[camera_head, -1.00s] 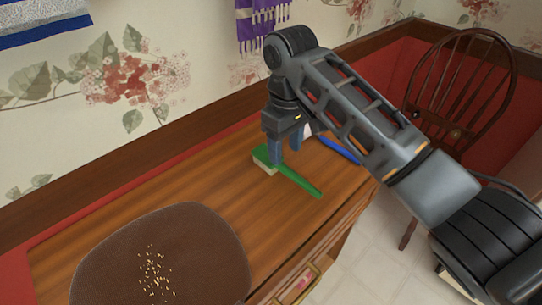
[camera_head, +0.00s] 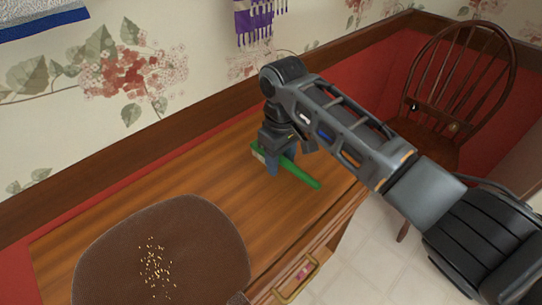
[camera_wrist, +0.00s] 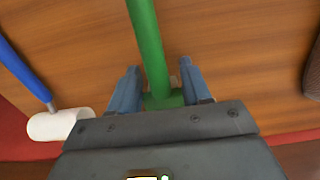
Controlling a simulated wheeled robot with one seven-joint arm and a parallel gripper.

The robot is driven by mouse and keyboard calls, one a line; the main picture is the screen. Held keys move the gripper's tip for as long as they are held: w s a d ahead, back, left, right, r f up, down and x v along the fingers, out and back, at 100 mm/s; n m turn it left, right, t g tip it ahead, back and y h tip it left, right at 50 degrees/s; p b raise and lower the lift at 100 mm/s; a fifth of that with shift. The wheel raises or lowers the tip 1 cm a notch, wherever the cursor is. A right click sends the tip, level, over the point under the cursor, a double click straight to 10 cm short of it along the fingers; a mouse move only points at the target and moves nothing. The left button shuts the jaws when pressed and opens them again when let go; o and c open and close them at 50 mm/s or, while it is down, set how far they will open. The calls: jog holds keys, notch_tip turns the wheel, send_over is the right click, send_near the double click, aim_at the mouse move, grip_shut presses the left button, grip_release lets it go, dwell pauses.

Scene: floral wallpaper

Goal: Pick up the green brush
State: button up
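The green brush (camera_head: 304,179) lies on the wooden table, its handle pointing to the lower right and its pale-bristled head (camera_head: 258,153) at the upper left. My gripper (camera_head: 279,165) is down at the brush, just beside its head. In the wrist view, the green handle (camera_wrist: 147,40) runs between the two fingers of my gripper (camera_wrist: 157,82). The fingers are apart, with a visible gap on the right side of the handle. The wide part of the brush is partly hidden by the gripper body.
A blue-handled tool (camera_wrist: 25,70) with a white end lies left of the brush in the wrist view. A brown chair back or seat (camera_head: 205,225) with crumbs stands at the table's front left. A wooden chair (camera_head: 452,90) is at the right. A wall rises behind the table (camera_head: 150,190).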

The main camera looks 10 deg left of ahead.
aim_at(282, 157)
jog(key=c, duration=0.5)
jog(key=shift+r, duration=0.2)
jog(key=shift+r, duration=0.25)
notch_tip(282, 157, up, 4)
jog(key=shift+d+f, duration=0.15)
jog(key=shift+f, duration=0.05)
jog(key=s+d+r, duration=0.1)
jog(key=d+r, duration=0.1)
jog(key=d, duration=0.1)
jog(key=s+d+r+p, duration=0.1)
jog(key=d+r, duration=0.1)
jog(key=d, duration=0.1)
jog(key=s+d+r, duration=0.2)
jog(key=d, duration=0.1)
jog(key=shift+p, duration=0.4)
grip_shut()
jog(key=shift+s+d+r, duration=0.15)
jog(key=shift+d, duration=0.2)
jog(key=shift+s+d+r, duration=0.15)
jog(key=shift+d, duration=0.2)
